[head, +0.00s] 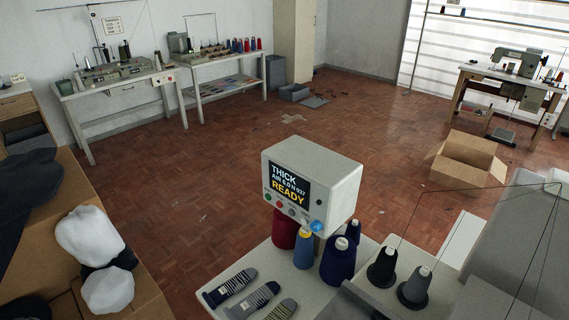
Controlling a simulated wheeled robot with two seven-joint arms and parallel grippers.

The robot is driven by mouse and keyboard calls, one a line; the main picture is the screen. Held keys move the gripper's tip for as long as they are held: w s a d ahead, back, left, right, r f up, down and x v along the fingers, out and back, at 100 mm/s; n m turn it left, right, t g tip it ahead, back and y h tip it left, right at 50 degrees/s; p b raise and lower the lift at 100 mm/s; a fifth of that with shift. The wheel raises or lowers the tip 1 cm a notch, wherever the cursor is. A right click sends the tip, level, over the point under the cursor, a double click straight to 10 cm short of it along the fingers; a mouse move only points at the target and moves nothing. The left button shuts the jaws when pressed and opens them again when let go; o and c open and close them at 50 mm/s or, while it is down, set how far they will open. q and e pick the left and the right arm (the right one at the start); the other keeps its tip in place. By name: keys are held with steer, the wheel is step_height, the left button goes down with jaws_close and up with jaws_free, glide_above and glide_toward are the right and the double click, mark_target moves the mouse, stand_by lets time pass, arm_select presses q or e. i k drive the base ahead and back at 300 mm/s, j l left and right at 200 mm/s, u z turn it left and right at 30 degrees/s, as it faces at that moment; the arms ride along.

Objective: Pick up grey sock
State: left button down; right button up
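Three folded striped socks lie side by side on the pale table (262,262) at the bottom middle. The left one (230,287) is dark with grey stripes, and the middle one (253,300) is dark with lighter grey bands. The right one (283,310) looks grey-olive and is partly cut off by the bottom edge. I cannot tell for sure which is the grey sock. Neither of my grippers shows in the head view.
A display box (313,180) reading READY stands behind the socks, with several thread cones (339,260) to their right. White bundles (90,236) and dark cloth lie in a cardboard box (150,300) at left. An open carton (466,160) sits on the open floor.

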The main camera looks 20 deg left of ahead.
mark_target(258, 300)
steer(key=k+j+u, duration=0.1)
steer(key=u, duration=0.35)
steer(key=j+u, duration=0.15)
steer(key=u, duration=0.25)
